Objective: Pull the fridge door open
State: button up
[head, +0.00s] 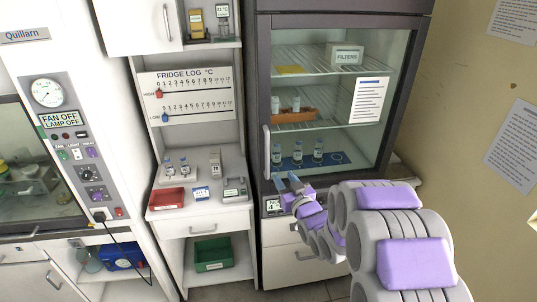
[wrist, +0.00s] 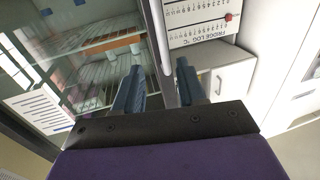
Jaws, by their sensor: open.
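The fridge (head: 380,100) has a dark-framed glass door that looks closed in the head view. A pale vertical handle (head: 267,150) runs along the door's left edge. My gripper (head: 287,184) is open and empty, low in front of the door, just right of the handle's lower end. In the wrist view the handle (wrist: 157,35) runs down towards the space between the two blue fingers of my gripper (wrist: 158,84), nearer the right finger. It is not gripped, and I cannot tell how far ahead of the fingertips it is.
Left of the fridge, a counter holds a red tray (head: 167,198) and small instruments, with a fridge log board (head: 190,97) above. A green bin (head: 213,254) sits below. A cabinet with a gauge (head: 47,93) stands farther left; a wall (head: 460,90) is at right.

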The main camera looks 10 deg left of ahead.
aim_at(268, 156)
jog(key=b+x, duration=0.1)
jog(key=x, duration=1.4)
jog(key=shift+a, duration=0.25)
grip_shut()
